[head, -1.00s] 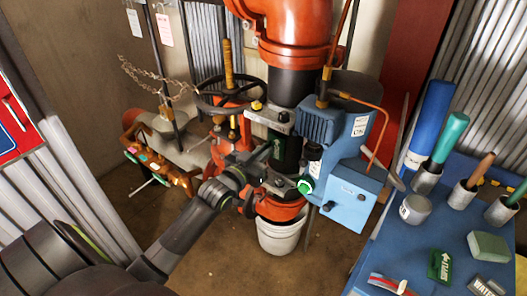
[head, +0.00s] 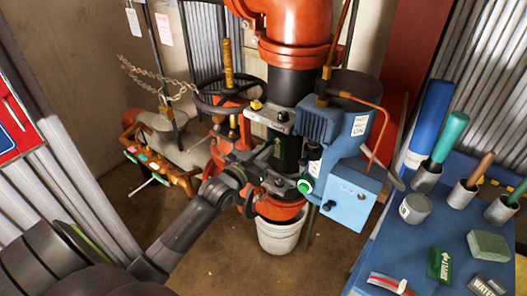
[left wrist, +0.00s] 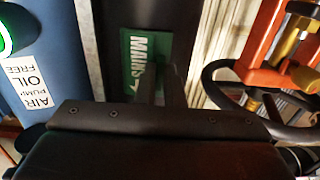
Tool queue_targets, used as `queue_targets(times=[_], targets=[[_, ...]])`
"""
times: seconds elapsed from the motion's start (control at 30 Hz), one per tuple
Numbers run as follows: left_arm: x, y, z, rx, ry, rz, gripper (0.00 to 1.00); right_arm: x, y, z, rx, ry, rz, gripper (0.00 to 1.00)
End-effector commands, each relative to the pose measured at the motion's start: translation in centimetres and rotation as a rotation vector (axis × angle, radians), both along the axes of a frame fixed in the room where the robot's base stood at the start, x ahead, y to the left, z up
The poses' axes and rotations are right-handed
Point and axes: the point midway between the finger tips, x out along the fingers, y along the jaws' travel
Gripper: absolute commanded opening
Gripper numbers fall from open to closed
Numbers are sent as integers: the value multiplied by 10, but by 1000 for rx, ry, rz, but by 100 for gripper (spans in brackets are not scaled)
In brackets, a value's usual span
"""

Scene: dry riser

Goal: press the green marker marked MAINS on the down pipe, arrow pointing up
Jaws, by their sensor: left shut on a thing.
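The green marker reading MAINS (left wrist: 147,50) shows in the left wrist view, its face against or just in front of the black down pipe (left wrist: 110,35). My left gripper (left wrist: 162,88) is shut on its lower part; a small part of a white arrow shows beside the fingers. In the head view the marker (head: 277,148) is a small dark green patch at the black pipe (head: 289,87), with my left gripper (head: 262,164) beside it. Whether it touches the pipe, and where its arrow points, I cannot tell. My right gripper is not in view.
A blue air pump (head: 342,150) stands close right of the pipe. A black handwheel (head: 231,94) and orange valve are to the left. A white bucket (head: 279,236) is below. A blue bench (head: 425,225) at right holds a green SUPPLY marker (head: 440,264) and several tools.

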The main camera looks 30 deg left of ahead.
Motion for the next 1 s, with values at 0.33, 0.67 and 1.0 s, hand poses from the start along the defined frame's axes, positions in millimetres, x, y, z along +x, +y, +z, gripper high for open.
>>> queue_targets(times=[0.33,0.67,1.0], targets=[[3,0,0,0,-1,0,0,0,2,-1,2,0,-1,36],[6,0,0,0,0,0,0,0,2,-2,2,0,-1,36],[6,-1,0,0,-1,0,0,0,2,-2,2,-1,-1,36]])
